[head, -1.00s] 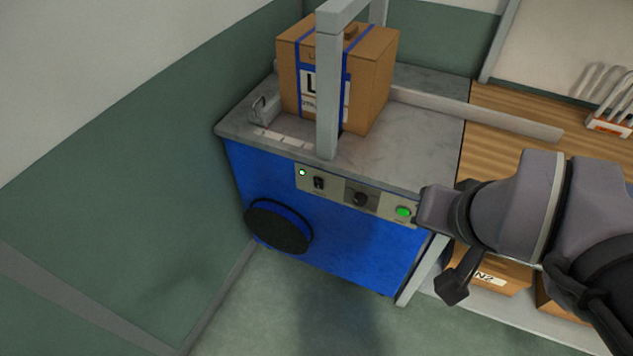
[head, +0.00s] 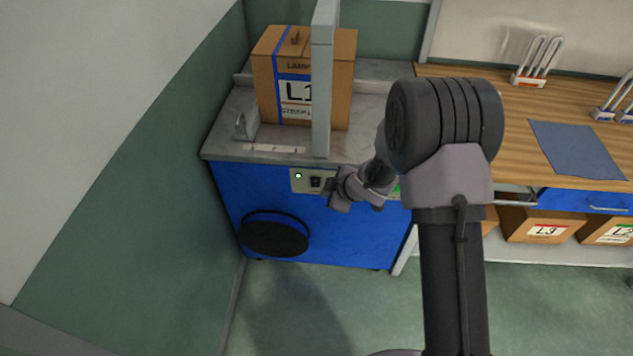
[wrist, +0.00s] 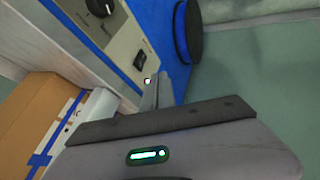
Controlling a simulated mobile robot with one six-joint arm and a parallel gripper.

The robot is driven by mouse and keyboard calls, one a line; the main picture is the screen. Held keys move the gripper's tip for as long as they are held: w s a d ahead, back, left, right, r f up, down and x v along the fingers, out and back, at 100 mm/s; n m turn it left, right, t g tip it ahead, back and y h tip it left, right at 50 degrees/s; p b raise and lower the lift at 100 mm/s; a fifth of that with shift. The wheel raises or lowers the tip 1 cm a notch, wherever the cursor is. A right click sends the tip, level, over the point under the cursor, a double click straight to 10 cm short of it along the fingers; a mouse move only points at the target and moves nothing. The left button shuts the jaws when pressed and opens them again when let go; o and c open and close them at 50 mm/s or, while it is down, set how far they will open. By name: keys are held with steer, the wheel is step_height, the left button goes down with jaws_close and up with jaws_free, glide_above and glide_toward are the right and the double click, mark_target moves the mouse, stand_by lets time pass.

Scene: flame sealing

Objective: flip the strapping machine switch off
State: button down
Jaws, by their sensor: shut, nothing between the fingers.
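The strapping machine (head: 320,235) has a blue body and a grey top. Its front panel carries a dark rocker switch (head: 315,182) with a lit green lamp (head: 298,176) to its left. My gripper (head: 334,190) is shut and empty, at the panel just right of the switch in the head view. The switch (wrist: 140,60) also shows in the wrist view, beside the lamp (wrist: 148,80), which looks pale there. In that view my gripper (wrist: 158,92) reaches close to the lamp; I cannot tell whether it touches the panel. My arm hides most of the panel's right part.
A strapped cardboard box (head: 305,85) stands on the machine top behind the grey arch post (head: 322,90). A wooden workbench (head: 510,125) with a blue mat (head: 577,149) is at the right. A green wall stands close on the left. The floor in front is clear.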

steer(key=b, duration=0.2)
glide_toward(317, 184)
steer(key=a+f, duration=0.2)
steer(key=w+a+f, duration=0.1)
steer(key=f, duration=0.1)
steer(key=shift+w+a, duration=0.2)
steer(key=shift+a, duration=0.15)
steer(key=shift+w+f, duration=0.1)
steer(key=shift+w, duration=0.3)
